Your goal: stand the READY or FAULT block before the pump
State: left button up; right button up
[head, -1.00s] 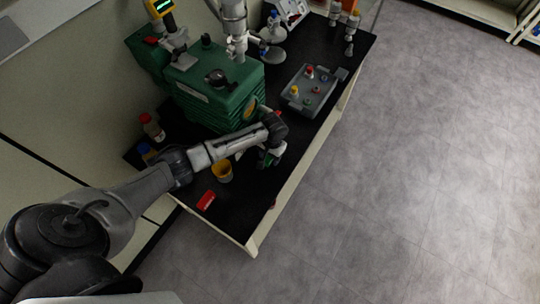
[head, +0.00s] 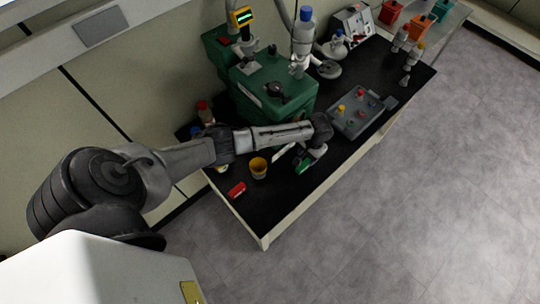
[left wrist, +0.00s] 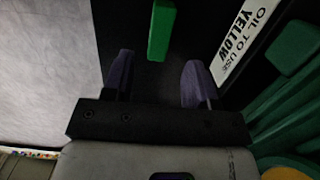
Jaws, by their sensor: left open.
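A green block (head: 304,167) lies on the black bench top in front of the green pump (head: 272,92). My left gripper (head: 313,153) is open and low over the bench at this block. In the left wrist view the green block (left wrist: 161,30) shows beyond the open fingers (left wrist: 158,82), in line with the gap between them, with nothing held. A red block (head: 236,190) lies near the bench's near left end. Lettering on both blocks is too small or turned away to read. My right gripper is in neither view.
A sign reading OIL TO USE YELLOW (left wrist: 237,40) lies right of the green block in the left wrist view. A yellow cup (head: 258,168) stands near the red block. A grey tray with coloured knobs (head: 352,124) is farther right. Bottles stand behind my left arm.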

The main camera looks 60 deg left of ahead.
pick_arm(q)
jog(key=s+d+m, duration=0.1)
jog(key=s+d, duration=0.1)
jog(key=s+d+f, duration=0.1)
jog(key=s+d, duration=0.1)
jog(key=d, duration=0.1)
jog(key=s+d+f+m, duration=0.1)
jog(key=s+d, duration=0.2)
jog(key=shift+d+f+m+t+h, duration=0.1)
jog(key=shift+m+t+h, duration=0.2)
jog(key=shift+t, duration=0.1)
jog(key=s+d+r+m+t, duration=0.1)
jog(key=s+d+m, duration=0.1)
jog(key=s+d, duration=0.45)
jog(key=s+a+r+t, duration=0.3)
jog(key=s+r, duration=0.8)
jog(key=s, duration=0.4)
jog(key=shift+s+r, duration=0.25)
jog(key=shift+s, duration=0.05)
notch_tip(320, 180, up, 17)
jog(key=p, duration=1.6)
jog(key=shift+f, duration=0.2)
